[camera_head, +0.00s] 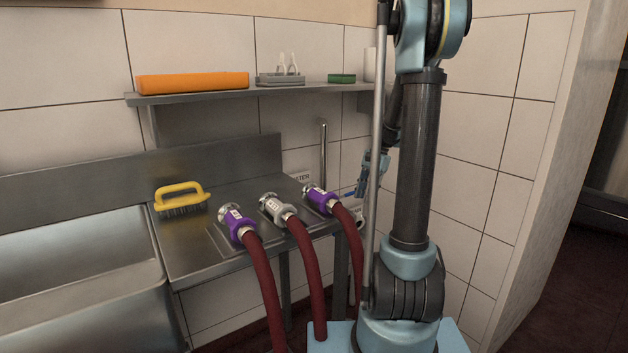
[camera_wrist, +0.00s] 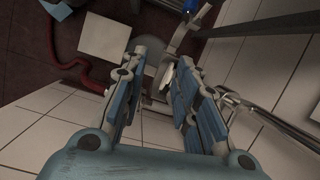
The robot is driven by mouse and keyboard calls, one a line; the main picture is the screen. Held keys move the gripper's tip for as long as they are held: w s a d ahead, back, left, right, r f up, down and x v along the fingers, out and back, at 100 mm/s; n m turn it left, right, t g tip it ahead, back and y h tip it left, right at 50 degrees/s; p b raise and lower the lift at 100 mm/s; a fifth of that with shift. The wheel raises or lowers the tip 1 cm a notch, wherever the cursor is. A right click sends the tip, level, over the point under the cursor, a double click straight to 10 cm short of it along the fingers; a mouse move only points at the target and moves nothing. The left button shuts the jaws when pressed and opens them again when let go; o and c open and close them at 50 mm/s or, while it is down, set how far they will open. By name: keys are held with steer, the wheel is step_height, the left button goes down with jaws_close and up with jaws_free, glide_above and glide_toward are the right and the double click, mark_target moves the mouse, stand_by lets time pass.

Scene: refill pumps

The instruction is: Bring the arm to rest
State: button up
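My gripper (camera_wrist: 160,75) is open in the wrist view, its two blue-padded fingers apart. Nothing is visibly held between them; a pale metal fitting (camera_wrist: 168,78) shows beyond the fingers, and I cannot tell how far off it is. In the head view my gripper (camera_head: 372,168) is small and partly hidden behind my arm and a vertical pole. It is beside the right end of the steel counter, near the wall. My arm stands upright at the right of the head view.
Two purple couplings (camera_head: 236,224) (camera_head: 319,198) and a grey one (camera_head: 275,209) sit on the counter (camera_head: 190,255), with red hoses (camera_head: 266,290) hanging down. A yellow-handled brush (camera_head: 181,197) lies left of them. A shelf (camera_head: 300,90) holds an orange block (camera_head: 193,83).

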steer(key=s+a+r+n+t+h, duration=0.1)
steer(key=s+r+n, duration=0.15)
steer(key=s, duration=0.75)
steer(key=s+f+n+t+h, duration=0.1)
steer(key=s+f+n, duration=0.2)
steer(key=s, duration=0.7)
steer(key=s+f+n+t+h, duration=0.1)
steer(key=s+f+n, duration=0.3)
steer(key=s, duration=0.6)
steer(key=shift+s+f+t, duration=0.15)
steer(key=shift+f+t, duration=0.05)
steer(key=shift+t, duration=0.3)
steer(key=shift+d, duration=0.1)
steer(key=shift+w+f, duration=0.2)
steer(key=shift+w, duration=0.25)
